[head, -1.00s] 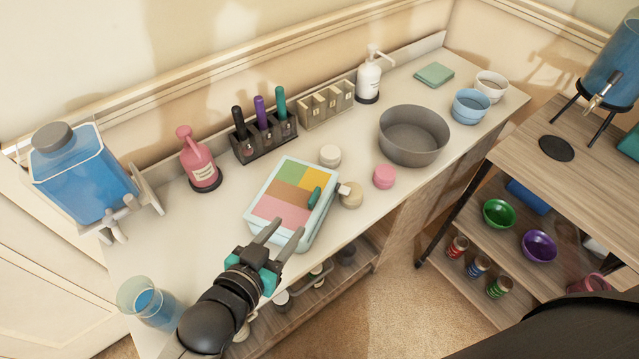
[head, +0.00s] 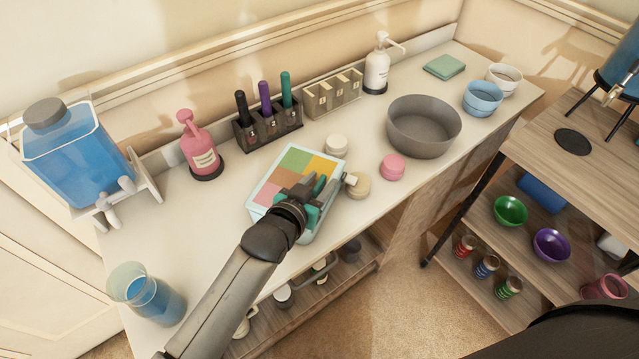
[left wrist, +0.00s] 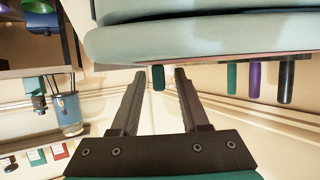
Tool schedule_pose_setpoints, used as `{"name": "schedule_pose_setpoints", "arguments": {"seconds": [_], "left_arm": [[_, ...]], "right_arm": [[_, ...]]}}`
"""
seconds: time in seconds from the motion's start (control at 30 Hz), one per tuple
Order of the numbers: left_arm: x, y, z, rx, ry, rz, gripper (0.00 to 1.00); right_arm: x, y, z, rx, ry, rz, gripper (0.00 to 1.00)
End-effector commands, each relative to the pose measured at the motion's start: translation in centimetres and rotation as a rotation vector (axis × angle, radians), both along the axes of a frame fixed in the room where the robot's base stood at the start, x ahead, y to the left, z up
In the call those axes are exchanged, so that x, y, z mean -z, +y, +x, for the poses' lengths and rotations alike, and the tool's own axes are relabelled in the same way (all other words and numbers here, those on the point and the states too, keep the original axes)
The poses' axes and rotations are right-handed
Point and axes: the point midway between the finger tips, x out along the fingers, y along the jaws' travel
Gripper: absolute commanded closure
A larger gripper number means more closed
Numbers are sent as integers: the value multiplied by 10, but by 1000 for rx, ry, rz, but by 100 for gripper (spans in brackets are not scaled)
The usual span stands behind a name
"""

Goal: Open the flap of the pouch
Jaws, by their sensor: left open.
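The pouch (head: 298,160) is a light-blue, box-like case with a flap of green, yellow, tan and pink panels, lying on the counter with its flap closed. My left gripper (head: 322,186) is over its right front part and hides much of that side. In the left wrist view, the pale-blue pouch edge (left wrist: 200,38) fills the top. A small dark-green tab (left wrist: 158,78) hangs from it, between or just beyond the open fingertips of my left gripper (left wrist: 160,74). I cannot tell whether the fingers touch it. My right gripper is not in view.
A beige round jar (head: 357,186), a cream jar (head: 336,145) and a pink jar (head: 392,167) stand close right of the pouch. A grey bowl (head: 423,127) is farther right. A marker holder (head: 268,133) stands behind.

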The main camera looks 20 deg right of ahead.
Motion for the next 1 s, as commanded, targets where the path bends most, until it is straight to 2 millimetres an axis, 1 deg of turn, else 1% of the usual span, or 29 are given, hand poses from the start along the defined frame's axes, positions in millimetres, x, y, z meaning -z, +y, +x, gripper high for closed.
{"name": "schedule_pose_setpoints", "arguments": {"seconds": [0.27, 0.67, 1.0], "left_arm": [[0, -1, 1, 0, -1, -1, 55], [0, 0, 1, 0, 0, 0, 100], [0, 0, 1, 0, 0, 0, 100]], "right_arm": [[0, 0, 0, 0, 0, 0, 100], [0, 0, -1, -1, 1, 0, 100], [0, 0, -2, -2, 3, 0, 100]]}}
